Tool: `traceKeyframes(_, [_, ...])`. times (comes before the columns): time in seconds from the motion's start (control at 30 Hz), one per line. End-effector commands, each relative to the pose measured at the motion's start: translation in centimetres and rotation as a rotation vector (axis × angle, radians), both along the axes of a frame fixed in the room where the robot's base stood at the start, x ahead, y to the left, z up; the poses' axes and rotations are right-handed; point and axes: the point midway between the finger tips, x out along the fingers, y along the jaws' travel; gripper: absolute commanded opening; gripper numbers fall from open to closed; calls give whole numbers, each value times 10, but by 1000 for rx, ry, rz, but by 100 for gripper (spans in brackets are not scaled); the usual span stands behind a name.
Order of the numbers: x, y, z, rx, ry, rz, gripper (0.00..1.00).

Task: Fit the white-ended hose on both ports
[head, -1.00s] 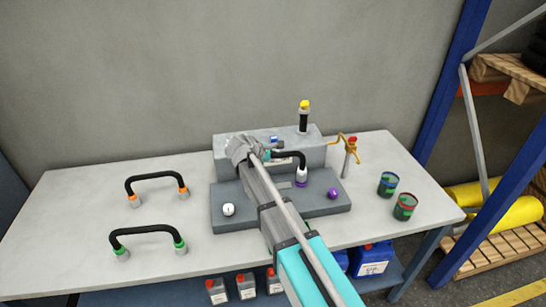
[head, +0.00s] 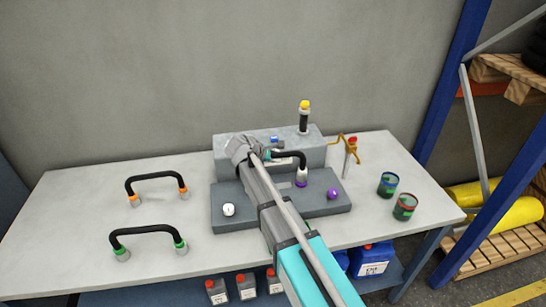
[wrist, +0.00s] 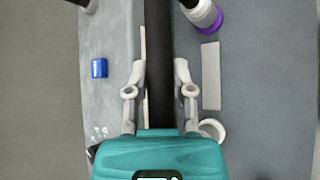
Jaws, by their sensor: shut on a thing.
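The white-ended hose is a black bent tube (head: 290,154); it also shows in the wrist view (wrist: 158,60). My gripper (wrist: 160,92) is shut on its middle stretch, above the grey fixture (head: 318,205). One white end (wrist: 198,12) is at the purple-ringed port (wrist: 208,23), on the right of the fixture in the head view. It looks upright there, but I cannot tell whether it is fully seated. A white ring (wrist: 212,128) shows partly beside my gripper in the wrist view. The other hose end and its fit are hidden.
Orange-ended (head: 155,177) and green-ended (head: 147,229) hoses stand at the left. A yellow-topped post (head: 304,118), red-topped valve (head: 351,155) and two cans (head: 387,184) stand nearby.

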Motion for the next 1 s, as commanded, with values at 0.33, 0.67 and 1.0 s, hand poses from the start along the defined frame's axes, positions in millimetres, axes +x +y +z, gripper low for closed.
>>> traceKeyframes(0.33, [0, 0, -4, -1, -1, 0, 0])
traceKeyframes(0.67, [0, -1, -8, -1, -1, 0, 0])
traceKeyframes(1.0, [0, 0, -11, -1, -1, 0, 45])
